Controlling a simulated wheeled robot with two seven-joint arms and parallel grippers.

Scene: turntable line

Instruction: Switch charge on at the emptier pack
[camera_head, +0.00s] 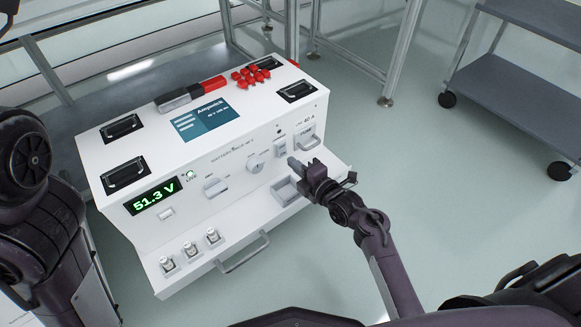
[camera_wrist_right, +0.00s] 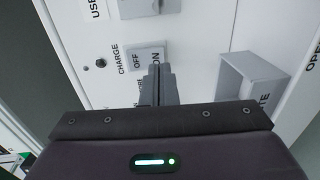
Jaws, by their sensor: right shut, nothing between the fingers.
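One white battery pack (camera_head: 150,187) stands in the head view. Its green display (camera_head: 153,195) reads 51.3 V, and a green light glows beside it. The charge switch (camera_head: 281,148) sits on the right part of its sloped front. My right gripper (camera_head: 294,163) is shut and empty, close to the switch. Its fingertips (camera_wrist_right: 158,70) cover part of the switch near ON; I cannot tell whether they touch it or which way it is set. My left gripper is out of view.
A grey open holder (camera_head: 285,191) is just below the gripper. A drawer-like ledge with a handle (camera_head: 242,252) juts forward. A grey cart (camera_head: 510,85) stands at the right.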

